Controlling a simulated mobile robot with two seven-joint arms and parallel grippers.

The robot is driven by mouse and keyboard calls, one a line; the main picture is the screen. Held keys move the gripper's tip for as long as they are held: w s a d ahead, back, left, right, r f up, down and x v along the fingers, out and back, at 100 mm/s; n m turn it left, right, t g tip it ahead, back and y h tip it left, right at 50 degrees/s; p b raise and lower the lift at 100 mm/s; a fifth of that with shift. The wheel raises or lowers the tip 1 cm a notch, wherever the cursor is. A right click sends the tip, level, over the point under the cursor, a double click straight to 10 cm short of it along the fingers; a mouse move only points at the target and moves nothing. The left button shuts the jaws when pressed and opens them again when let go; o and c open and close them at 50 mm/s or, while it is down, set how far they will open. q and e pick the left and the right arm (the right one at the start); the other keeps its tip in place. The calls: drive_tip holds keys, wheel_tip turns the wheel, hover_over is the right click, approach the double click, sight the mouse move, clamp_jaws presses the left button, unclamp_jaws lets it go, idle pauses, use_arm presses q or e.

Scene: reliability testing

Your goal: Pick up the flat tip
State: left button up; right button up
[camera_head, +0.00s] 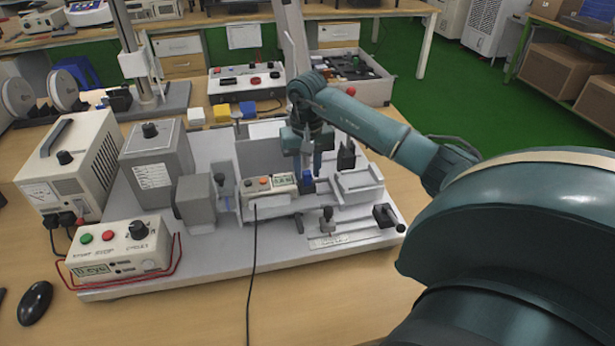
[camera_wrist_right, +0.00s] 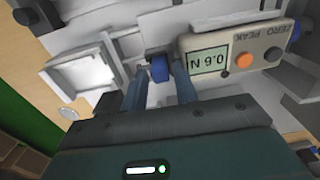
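A small blue piece (camera_head: 307,184) sits at the right end of the beige force gauge (camera_head: 270,186) on the grey test stand. I cannot tell whether it is the flat tip; no other piece is clearly that tip. My right gripper (camera_head: 309,164) points down just above the blue piece. In the right wrist view, the blue piece (camera_wrist_right: 158,68) lies between the tips of my two open fingers (camera_wrist_right: 160,82), with narrow gaps visible beside it. The gauge (camera_wrist_right: 232,56) is close beside the right finger and reads about 0.6 N. My left gripper is not in view.
A grey clamp block (camera_head: 200,203) stands left of the gauge and a light bracket (camera_head: 358,186) stands right of it. A control box (camera_head: 115,250) is at front left. A case of dark parts (camera_head: 350,75) and small cubes (camera_head: 222,112) are behind. A black cable (camera_head: 252,275) runs forward.

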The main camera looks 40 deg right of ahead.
drive_tip(key=shift+c, duration=0.6)
clamp_jaws()
drive_tip(key=shift+r, duration=0.1)
